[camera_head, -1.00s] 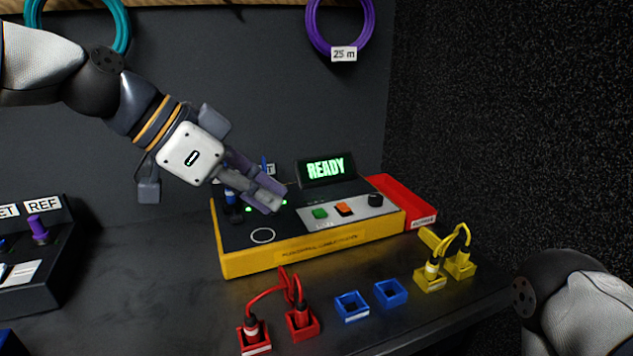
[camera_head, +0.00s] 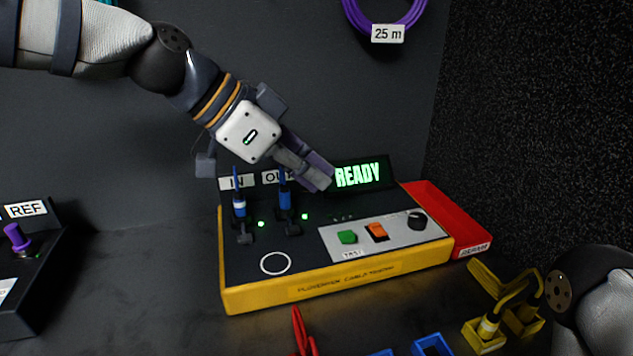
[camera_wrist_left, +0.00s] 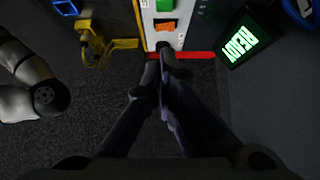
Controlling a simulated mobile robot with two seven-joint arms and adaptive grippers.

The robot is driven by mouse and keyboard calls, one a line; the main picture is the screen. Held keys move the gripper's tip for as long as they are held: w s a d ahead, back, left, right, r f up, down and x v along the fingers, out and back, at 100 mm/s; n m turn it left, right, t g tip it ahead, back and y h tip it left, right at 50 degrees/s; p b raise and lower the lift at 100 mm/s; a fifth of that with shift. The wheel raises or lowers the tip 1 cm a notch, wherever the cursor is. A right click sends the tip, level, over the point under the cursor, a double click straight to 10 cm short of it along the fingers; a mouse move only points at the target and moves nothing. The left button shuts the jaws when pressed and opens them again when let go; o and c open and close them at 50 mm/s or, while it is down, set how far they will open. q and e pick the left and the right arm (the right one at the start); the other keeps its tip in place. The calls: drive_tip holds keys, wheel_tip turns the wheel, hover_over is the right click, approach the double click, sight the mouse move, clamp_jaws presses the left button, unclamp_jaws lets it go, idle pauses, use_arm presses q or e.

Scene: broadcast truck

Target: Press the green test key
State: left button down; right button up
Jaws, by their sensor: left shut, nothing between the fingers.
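The green test key (camera_head: 347,237) sits on the light grey panel of the yellow-edged cable tester (camera_head: 330,287), left of an orange switch (camera_head: 377,231). It also shows in the left wrist view (camera_wrist_left: 164,5), at the top edge. My left gripper (camera_head: 321,182) is shut and empty, above the back of the tester in front of the lit READY display (camera_head: 358,175). In the left wrist view its fingertips (camera_wrist_left: 162,62) appear beyond the black knob end of the panel. It is apart from the green key. My right gripper is not in view; only part of that arm shows at lower right.
Two blue plugs (camera_head: 285,201) stand in the IN and OUT sockets, beside green lights. A red tray (camera_head: 448,222) adjoins the tester's right side. Yellow cables (camera_head: 507,300) and blue sockets (camera_head: 432,345) lie in front. A REF box (camera_head: 30,245) stands at left.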

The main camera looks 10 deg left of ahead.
use_arm(q)
hover_over(349, 238)
drive_tip(key=a, duration=0.2)
drive_tip(key=f, duration=0.4)
drive_tip(key=shift+s+d+f+b, duration=0.2)
drive_tip(key=shift+f+b, duration=0.1)
drive_tip(key=shift+f, duration=0.1)
drive_tip(key=f, duration=0.3)
drive_tip(key=shift+w+d+f, duration=0.15)
drive_tip(key=shift+d+f, duration=0.05)
drive_tip(key=shift+d, duration=0.1)
drive_tip(key=shift+f, duration=0.4)
drive_tip(key=shift+f, duration=0.1)
drive_tip(key=shift+f, duration=0.8)
drive_tip(key=shift+s+f, duration=0.2)
drive_tip(key=shift+f, duration=0.05)
drive_tip(key=shift+a, duration=0.15)
drive_tip(key=v, duration=1.2)
drive_tip(key=shift+w+r, duration=0.2)
drive_tip(key=shift+r, duration=0.35)
